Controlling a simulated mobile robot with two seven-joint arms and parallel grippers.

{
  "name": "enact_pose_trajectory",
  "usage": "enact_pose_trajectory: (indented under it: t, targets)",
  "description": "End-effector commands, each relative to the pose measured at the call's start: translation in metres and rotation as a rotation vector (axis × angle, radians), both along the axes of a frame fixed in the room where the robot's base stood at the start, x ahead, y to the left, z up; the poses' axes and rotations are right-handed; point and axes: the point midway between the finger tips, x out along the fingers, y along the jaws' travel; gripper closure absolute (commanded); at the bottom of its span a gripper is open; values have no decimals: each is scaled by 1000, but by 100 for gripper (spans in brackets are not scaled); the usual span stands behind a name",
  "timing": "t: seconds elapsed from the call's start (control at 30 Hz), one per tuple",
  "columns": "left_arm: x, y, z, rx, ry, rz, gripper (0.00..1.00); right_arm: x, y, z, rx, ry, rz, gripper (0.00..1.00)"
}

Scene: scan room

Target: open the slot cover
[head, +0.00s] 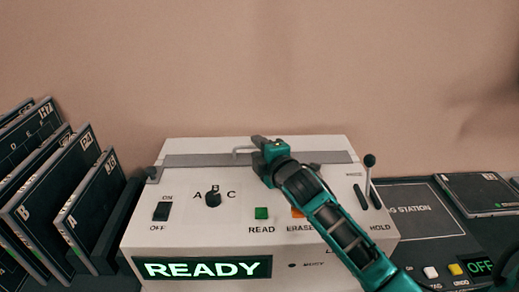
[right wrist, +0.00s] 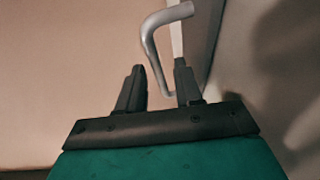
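The slot cover (head: 205,160) is a long grey strip across the top of the white machine, and it looks shut. Its pale bent-bar handle (head: 240,151) sticks out near the middle, partly hidden by my right gripper (head: 262,143). In the right wrist view the handle (right wrist: 150,38) rises large before my right gripper (right wrist: 159,68). Its lower part runs between the two fingertips. The fingers stand apart with a gap around the bar, and I see no clear grip on it. My left gripper is out of view.
The white machine (head: 180,240) carries a READY display (head: 202,268), an ON/OFF switch (head: 162,211), an A-B-C knob (head: 213,199), a green READ button (head: 261,213) and a HOLD lever (head: 369,175). Dark labelled plates (head: 55,205) stand at left. A dark tag station (head: 420,210) lies at right.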

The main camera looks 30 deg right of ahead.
Motion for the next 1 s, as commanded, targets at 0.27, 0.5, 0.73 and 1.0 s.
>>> enact_pose_trajectory:
  t: [0.27, 0.5, 0.73, 1.0]
  targets:
    - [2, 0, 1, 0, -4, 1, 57, 0, 0, 0, 0, 0, 0, 79]
    - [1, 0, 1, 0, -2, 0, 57, 0, 0, 0, 0, 1, 0, 100]
    - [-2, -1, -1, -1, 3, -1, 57, 0, 0, 0, -1, 1, -1, 100]
    - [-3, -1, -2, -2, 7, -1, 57, 0, 0, 0, -1, 1, -1, 100]
